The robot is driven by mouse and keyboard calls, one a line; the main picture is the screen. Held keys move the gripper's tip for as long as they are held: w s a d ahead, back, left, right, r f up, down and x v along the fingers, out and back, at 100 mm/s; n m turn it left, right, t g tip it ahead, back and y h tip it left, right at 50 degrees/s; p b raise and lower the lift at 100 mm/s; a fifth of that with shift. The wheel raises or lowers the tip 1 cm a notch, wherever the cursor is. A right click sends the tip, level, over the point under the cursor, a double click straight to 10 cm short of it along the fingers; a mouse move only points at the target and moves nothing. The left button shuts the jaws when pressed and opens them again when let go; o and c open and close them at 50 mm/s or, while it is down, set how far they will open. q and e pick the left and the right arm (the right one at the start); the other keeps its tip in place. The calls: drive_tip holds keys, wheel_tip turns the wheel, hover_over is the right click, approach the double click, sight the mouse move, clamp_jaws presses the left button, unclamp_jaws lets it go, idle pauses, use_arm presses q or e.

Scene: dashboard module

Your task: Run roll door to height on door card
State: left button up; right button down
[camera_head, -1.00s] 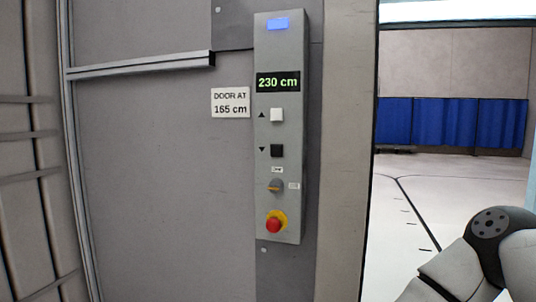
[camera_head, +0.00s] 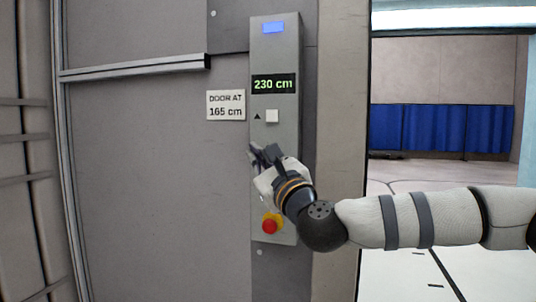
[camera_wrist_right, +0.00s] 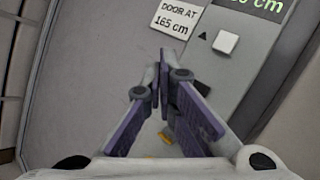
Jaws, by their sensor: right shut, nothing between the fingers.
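The control panel (camera_head: 262,50) stands upright on the wall, and its display (camera_head: 273,84) reads 230 cm. The door card (camera_head: 226,105) beside it reads DOOR AT 165 cm; it also shows in the right wrist view (camera_wrist_right: 178,19). The white up button (camera_head: 272,116) is in clear sight, also in the right wrist view (camera_wrist_right: 226,42). My right gripper (camera_head: 254,151) is shut and empty, in front of the panel below the white button. It hides the black down button and the selector switch; contact cannot be told. My left gripper is out of view.
A red stop button (camera_head: 270,226) on a yellow base sits low on the panel, just under my right gripper. A metal rail (camera_head: 135,68) runs along the wall at left. Right of the doorway edge, a floor and blue curtain (camera_head: 440,128) show.

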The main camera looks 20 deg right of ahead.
idle(0.3)
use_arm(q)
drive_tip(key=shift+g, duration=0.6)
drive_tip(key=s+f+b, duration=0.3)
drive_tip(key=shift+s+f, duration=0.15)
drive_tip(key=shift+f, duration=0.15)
use_arm(e)
drive_tip(key=w+d, duration=0.5)
drive_tip(key=w, duration=0.2)
drive_tip(key=shift+w, duration=0.15)
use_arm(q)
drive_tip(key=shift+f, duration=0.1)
use_arm(e)
drive_tip(key=shift+w, duration=0.1)
use_arm(q)
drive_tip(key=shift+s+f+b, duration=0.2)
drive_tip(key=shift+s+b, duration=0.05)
drive_tip(key=shift+b, duration=0.1)
use_arm(e)
drive_tip(key=shift+w+d, duration=0.2)
drive_tip(key=shift+w, duration=0.05)
